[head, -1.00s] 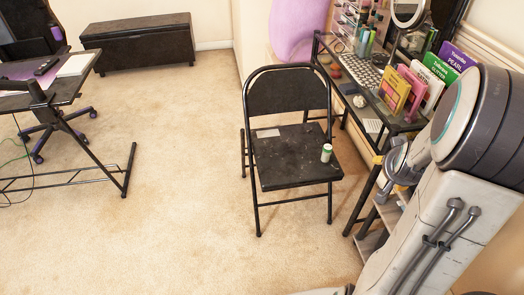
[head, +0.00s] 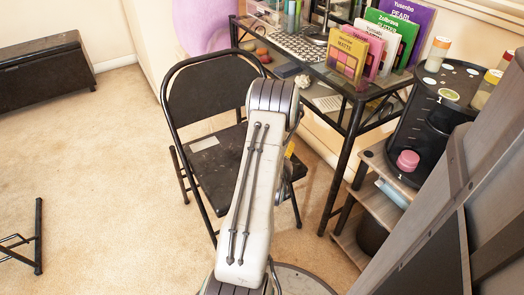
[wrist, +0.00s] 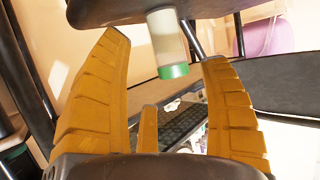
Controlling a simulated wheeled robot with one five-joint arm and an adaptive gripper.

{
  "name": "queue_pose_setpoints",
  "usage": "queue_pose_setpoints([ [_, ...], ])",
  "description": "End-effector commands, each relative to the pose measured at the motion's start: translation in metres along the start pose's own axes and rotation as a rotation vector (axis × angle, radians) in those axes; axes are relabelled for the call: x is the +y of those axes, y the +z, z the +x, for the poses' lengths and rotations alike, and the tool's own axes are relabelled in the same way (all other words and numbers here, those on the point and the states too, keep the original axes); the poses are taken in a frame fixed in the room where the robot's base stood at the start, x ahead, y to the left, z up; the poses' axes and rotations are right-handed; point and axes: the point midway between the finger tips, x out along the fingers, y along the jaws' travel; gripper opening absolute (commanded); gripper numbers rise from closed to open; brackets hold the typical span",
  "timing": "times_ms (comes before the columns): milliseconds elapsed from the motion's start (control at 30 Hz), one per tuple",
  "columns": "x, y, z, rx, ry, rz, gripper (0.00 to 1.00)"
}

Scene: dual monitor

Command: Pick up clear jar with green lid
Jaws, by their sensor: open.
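The clear jar with green lid (wrist: 166,38) shows in the wrist view, where the picture looks upside down. Its base meets the dark chair seat (wrist: 130,10) and its green lid (wrist: 174,71) points down in the picture. My gripper (wrist: 165,50) is open, with one orange finger on each side of the jar. The jar shows between the fingertips, with a visible gap to each; I cannot tell the exact depth. In the head view my arm hides the jar and most of the gripper over the black folding chair (head: 205,95).
A glass-topped desk (head: 350,85) with colourful palettes (head: 347,55) stands behind and right of the chair. A black tiered stand (head: 410,115) with several small jars is at the right. A dark bench (head: 45,65) is at the far left. Carpet at the left is mostly clear.

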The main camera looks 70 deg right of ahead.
Motion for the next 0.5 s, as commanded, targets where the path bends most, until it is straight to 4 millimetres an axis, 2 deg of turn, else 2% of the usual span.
queue_pose_setpoints([
  [200,0.001,0.002,0.015,0.004,0.001,0.001,0.71],
  [500,0.000,0.002,0.028,0.005,0.000,0.000,0.71],
])
